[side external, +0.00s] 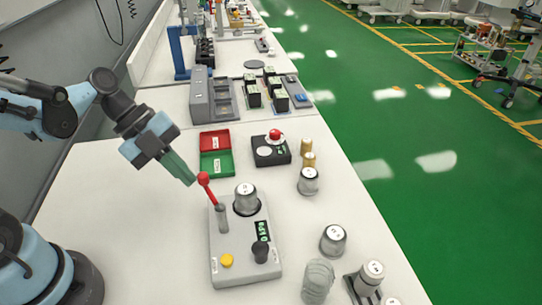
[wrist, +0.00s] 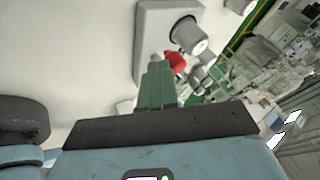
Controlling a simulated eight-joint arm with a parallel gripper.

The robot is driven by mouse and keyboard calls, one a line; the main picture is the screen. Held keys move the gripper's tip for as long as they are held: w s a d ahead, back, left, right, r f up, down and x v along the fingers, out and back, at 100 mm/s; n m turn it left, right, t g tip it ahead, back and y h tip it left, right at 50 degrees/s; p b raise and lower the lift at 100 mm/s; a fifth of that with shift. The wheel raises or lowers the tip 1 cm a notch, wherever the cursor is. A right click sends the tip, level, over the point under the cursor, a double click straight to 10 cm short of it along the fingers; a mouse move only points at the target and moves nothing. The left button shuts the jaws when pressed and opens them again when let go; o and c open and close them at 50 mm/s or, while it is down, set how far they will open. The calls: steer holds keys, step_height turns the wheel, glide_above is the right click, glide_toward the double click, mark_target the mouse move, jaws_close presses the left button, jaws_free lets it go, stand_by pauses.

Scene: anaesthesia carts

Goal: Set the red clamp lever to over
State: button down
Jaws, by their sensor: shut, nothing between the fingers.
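The red clamp lever (side external: 208,189) rises from a grey post on the light grey fixture block (side external: 240,273) in the side external view. It leans up and to the left, with its round red knob at the top. My gripper (side external: 191,181) is shut and empty, its green fingers pointing down just left of the knob. Contact between them cannot be told. In the wrist view the red knob (wrist: 176,61) shows just right of my fingertips (wrist: 158,64), partly hidden by them. The fixture block (wrist: 150,25) is above them in that view.
On the block are a grey weight (side external: 246,198), a yellow button (side external: 227,260) and a black knob (side external: 261,251). Red and green trays (side external: 216,163) and a black box (side external: 270,152) stand behind. More weights (side external: 333,239) stand to the right. The table left of the block is clear.

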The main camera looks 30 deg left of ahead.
steer(key=shift+w+d+m+g, duration=0.15)
steer(key=shift+w+m+g, duration=0.35)
steer(key=shift+w+m, duration=0.25)
steer(key=shift+m+g, duration=0.5)
steer(key=shift+m, duration=0.25)
steer(key=shift+w+d, duration=1.25)
steer(key=shift+w, duration=0.3)
steer(key=shift+w+d, duration=1.25)
steer(key=shift+w, duration=0.3)
